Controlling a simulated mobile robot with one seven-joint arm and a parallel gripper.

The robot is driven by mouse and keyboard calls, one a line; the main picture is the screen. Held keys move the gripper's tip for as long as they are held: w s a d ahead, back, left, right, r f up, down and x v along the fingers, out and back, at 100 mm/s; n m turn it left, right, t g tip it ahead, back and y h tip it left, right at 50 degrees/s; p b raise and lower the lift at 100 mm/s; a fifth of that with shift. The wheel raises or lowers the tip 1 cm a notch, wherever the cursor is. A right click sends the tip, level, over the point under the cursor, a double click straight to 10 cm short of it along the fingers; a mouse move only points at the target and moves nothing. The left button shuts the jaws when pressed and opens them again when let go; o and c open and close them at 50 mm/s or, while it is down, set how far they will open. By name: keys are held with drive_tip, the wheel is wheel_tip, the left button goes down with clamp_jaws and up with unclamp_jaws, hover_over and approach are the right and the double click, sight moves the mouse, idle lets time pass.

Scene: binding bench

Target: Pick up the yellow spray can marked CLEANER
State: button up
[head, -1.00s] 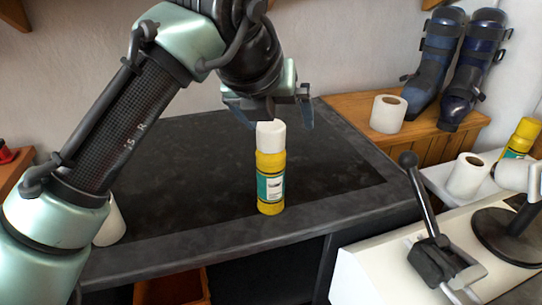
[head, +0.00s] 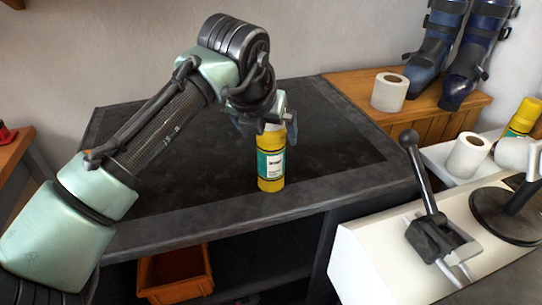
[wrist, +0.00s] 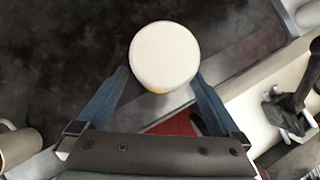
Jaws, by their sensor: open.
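A yellow spray can (head: 270,172) with a green and white label stands upright near the front edge of the dark bench top (head: 330,165). The label's print is too small to read surely. My gripper (head: 265,124) is open at the top of the can and hides most of its cap in the head view. In the wrist view the round white cap (wrist: 165,54) lies between and just ahead of the two blue fingertips of my gripper (wrist: 161,78). I see no finger closed on it.
A second yellow can (head: 522,118) and white rolls (head: 468,155) stand in a white tray at the right. A white machine with a black lever (head: 424,185) is at the front right. An orange crate (head: 174,274) sits under the bench. The bench around the can is clear.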

drive_tip(key=shift+x, duration=1.15)
drive_tip(key=shift+r, duration=0.15)
clamp_jaws()
